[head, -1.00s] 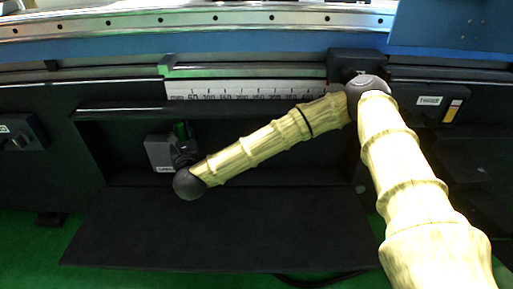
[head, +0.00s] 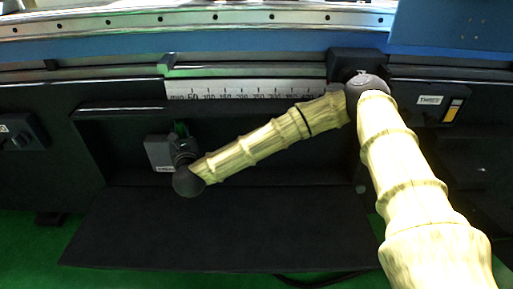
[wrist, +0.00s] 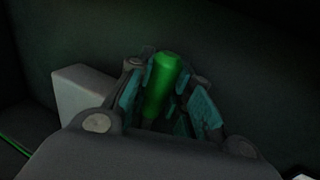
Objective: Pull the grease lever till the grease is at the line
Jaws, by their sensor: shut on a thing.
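A green lever handle (wrist: 163,84) stands between my gripper's teal-padded fingers in the wrist view. My gripper (wrist: 165,95) is shut on it, with the handle's rounded top showing above the pads. In the head view only a bit of the green handle (head: 181,130) shows behind my gripper (head: 183,142). A grey box (head: 159,153) with a small label sits just left of the gripper, and it also shows in the wrist view (wrist: 82,90). A small window with yellow in it (head: 453,110) is on the panel at right. Its line is too small to make out.
The lever stands in a dark recess above a sloping black panel (head: 210,230). A white ruler scale (head: 240,90) runs above the recess. A dark block with a knob (head: 18,133) is at far left. Green floor (head: 30,250) lies below.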

